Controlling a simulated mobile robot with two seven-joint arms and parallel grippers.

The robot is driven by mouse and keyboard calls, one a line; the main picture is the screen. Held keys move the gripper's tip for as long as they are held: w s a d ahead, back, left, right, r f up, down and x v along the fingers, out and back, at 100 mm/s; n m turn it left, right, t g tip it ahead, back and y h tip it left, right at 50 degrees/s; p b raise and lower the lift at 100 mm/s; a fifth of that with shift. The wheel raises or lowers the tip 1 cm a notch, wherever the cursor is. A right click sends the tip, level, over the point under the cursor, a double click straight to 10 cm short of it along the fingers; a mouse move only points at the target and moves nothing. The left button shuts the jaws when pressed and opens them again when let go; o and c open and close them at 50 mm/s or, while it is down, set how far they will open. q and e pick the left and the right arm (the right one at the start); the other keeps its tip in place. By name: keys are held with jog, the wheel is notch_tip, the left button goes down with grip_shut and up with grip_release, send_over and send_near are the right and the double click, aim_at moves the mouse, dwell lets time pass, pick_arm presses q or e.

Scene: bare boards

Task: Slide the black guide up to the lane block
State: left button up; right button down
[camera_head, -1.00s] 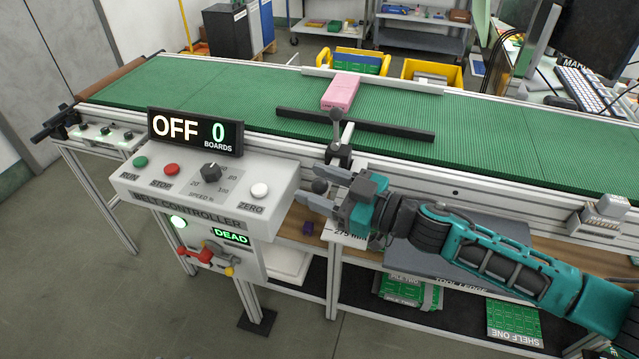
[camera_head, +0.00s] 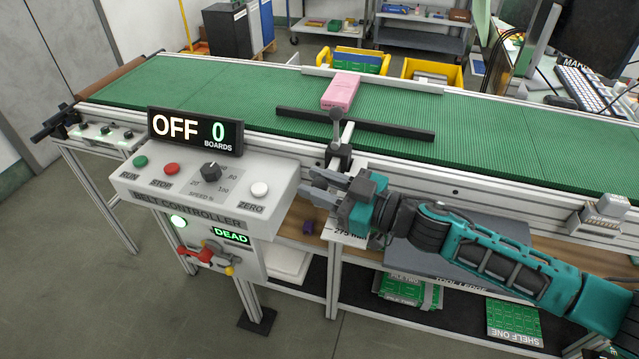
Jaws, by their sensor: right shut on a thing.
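The black guide (camera_head: 385,128) is a long bar lying along the green belt. The pink lane block (camera_head: 340,91) sits on the belt just behind it, with a narrow strip of belt between them. A grey rod and clamp (camera_head: 340,155) with a ball knob on top run from the guide to the belt's near rail. My right gripper (camera_head: 311,185) is at the near side of the rail, below the clamp. Its fingers are shut on the dark knob of the guide's rod, which they mostly hide. My left gripper is out of view.
The belt controller (camera_head: 205,190) stands close left of my right gripper; its display (camera_head: 195,131) reads OFF and 0 boards. A pale rail (camera_head: 375,80) lines the belt's far side. Yellow bins (camera_head: 432,73) stand beyond it. The belt right of the guide is clear.

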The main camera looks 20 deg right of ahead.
aim_at(330, 164)
jog(key=w+d, duration=0.2)
jog(key=w, duration=0.1)
jog(key=w+d+p, duration=0.1)
jog(key=w, duration=0.1)
jog(key=shift+d, duration=0.25)
jog(key=c, duration=0.8)
grip_release()
jog(key=shift+c, duration=0.2)
jog(key=v, duration=1.3)
jog(key=shift+a, duration=0.1)
